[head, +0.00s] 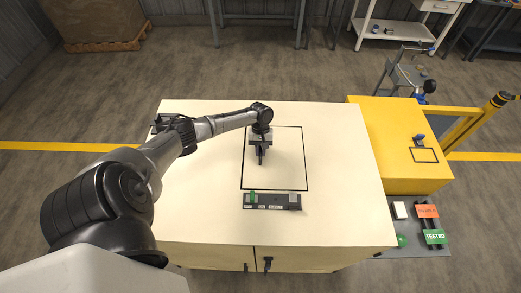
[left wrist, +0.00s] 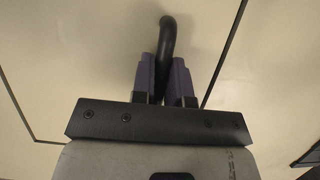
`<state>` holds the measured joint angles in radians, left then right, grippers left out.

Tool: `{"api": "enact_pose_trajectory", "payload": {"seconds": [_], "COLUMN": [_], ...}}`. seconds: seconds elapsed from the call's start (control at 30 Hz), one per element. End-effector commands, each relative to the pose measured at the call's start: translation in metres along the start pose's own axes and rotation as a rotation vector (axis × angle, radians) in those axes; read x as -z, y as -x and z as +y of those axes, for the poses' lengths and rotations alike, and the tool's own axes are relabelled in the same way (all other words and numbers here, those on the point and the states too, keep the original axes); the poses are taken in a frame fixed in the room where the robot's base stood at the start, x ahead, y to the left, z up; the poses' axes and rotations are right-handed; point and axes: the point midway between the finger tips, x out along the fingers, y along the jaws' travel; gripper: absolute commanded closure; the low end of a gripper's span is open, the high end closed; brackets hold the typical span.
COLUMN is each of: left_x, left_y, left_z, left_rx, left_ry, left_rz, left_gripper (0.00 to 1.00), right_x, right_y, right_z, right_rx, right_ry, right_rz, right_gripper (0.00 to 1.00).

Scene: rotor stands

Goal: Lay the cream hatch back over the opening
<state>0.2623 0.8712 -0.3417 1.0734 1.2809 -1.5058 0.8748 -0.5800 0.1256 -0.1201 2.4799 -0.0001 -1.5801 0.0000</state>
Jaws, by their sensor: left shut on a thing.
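The cream hatch (head: 285,165) is a square panel inside a black outline on the cream cabinet top (head: 345,190). My left gripper (head: 261,157) is above it, pointing down, and is shut on the hatch's black handle. In the left wrist view the curved black handle (left wrist: 168,38) rises between the two purple fingers of my left gripper (left wrist: 165,75). The cream surface and dark border lines lie around it. The hatch looks level with the top; I cannot tell whether it is seated or slightly raised. The opening under it is hidden. My right gripper is not in view.
A dark strip with a green piece (head: 270,201) lies in front of the hatch. A yellow cabinet (head: 395,155) adjoins on the right, with a grey shelf (head: 415,248) holding orange and green labelled pieces. The cream top right of the hatch is clear.

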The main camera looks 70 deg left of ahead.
Motion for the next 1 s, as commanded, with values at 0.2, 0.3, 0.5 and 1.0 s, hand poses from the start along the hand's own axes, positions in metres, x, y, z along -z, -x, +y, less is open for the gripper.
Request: {"api": "enact_pose_trajectory", "payload": {"seconds": [0.2, 0.3, 0.5, 1.0], "left_x": [-0.0001, -0.0001, 0.0, -0.0025], "left_y": [0.0002, 0.0003, 0.0002, 0.0054], "left_z": [0.0003, 0.0003, 0.0002, -0.0001], "left_rx": [0.0, 0.0, 0.0, 0.001], "left_ry": [-0.001, -0.001, 0.0, 0.0], "left_rz": [0.0, 0.0, 0.0, 0.0], "left_gripper": [1.0, 0.8, 0.61, 0.56], "right_x": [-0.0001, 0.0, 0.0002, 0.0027], "right_y": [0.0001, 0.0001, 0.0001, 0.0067], "right_z": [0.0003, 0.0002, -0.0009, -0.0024], "right_rx": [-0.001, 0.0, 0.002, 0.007], "right_ry": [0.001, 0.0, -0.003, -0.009], "right_rz": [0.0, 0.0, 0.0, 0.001], "right_gripper": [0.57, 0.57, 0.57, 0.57]}}
